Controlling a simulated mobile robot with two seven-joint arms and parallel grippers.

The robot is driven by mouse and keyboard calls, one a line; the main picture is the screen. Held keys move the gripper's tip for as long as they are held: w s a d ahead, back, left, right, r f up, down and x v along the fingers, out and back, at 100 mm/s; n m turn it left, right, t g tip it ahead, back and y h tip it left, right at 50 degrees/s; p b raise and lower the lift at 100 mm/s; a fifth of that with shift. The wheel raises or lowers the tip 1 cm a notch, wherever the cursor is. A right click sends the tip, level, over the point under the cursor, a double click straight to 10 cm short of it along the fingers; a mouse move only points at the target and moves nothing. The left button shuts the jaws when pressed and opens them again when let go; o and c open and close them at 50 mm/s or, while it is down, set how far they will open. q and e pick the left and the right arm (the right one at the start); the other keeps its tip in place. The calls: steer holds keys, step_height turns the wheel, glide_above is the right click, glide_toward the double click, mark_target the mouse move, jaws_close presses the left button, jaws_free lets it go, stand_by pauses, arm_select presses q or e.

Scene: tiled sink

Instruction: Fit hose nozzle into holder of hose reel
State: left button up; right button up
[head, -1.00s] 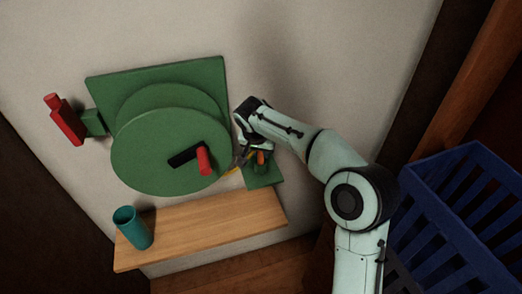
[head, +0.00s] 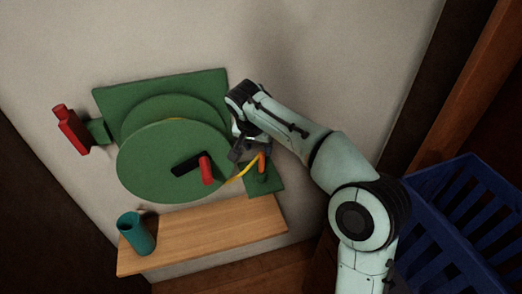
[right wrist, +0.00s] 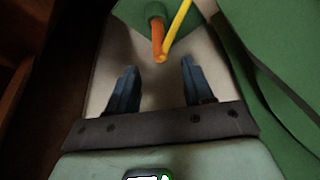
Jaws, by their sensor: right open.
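The orange hose nozzle (head: 262,161) stands at the green holder (head: 264,184), on a plate right of the green hose reel (head: 165,163). In the right wrist view the nozzle (right wrist: 157,38) lines up with the short green holder tube (right wrist: 155,11) and its end appears inside it; the exact depth is hidden. The yellow hose (right wrist: 178,25) meets the nozzle's free end. My right gripper (right wrist: 160,78) is open and empty, with the nozzle beyond its fingertips and apart from them. In the head view my right gripper (head: 250,149) is just above the nozzle. My left gripper is not in view.
The reel has a red-handled crank (head: 206,170) close left of my gripper. A wooden shelf (head: 205,232) below carries a teal cup (head: 136,234). A red tap (head: 71,130) is at the left, and a blue basket (head: 455,225) at the right.

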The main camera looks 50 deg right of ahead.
steer(key=shift+v, duration=1.2)
